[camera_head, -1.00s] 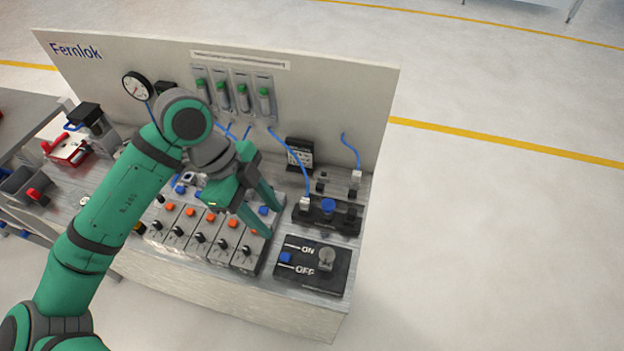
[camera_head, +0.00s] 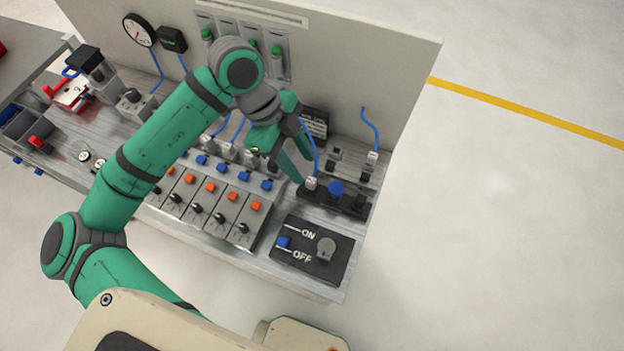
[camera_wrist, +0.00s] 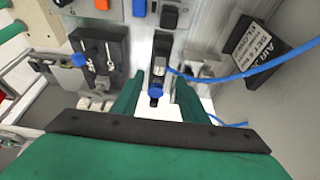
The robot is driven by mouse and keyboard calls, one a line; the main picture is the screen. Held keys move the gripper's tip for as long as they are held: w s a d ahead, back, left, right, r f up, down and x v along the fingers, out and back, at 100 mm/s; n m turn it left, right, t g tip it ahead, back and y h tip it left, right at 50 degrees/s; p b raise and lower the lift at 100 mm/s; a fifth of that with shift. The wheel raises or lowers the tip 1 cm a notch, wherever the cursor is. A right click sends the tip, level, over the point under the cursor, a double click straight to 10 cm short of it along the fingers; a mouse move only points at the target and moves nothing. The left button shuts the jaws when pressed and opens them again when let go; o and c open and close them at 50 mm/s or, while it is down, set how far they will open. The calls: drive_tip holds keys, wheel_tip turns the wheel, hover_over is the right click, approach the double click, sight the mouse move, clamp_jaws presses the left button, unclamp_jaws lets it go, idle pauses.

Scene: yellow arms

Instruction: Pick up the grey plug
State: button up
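A small grey plug (camera_head: 311,183) with a blue hose sits upright at the left end of a black block (camera_head: 345,202) with a blue knob. A second grey plug (camera_head: 373,157) with a hose stands behind it to the right; I cannot tell from the pictures alone which one the task means. My gripper (camera_head: 302,166) is open and empty, just above and left of the first plug. In the wrist view, the open fingers (camera_wrist: 158,82) straddle the line of the black block, and a grey plug (camera_wrist: 159,70) with the blue hose shows between and beyond their tips.
A black ON/OFF panel (camera_head: 312,252) with a grey knob lies in front. A row of grey valve modules (camera_head: 215,200) stands left. A dark sign (camera_head: 315,122) and the upright back panel (camera_head: 400,70) are close behind my gripper.

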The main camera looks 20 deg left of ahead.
sight(311, 180)
drive_tip(key=shift+x, duration=2.65)
drive_tip(key=shift+s, duration=0.1)
drive_tip(key=shift+c, duration=0.4)
clamp_jaws()
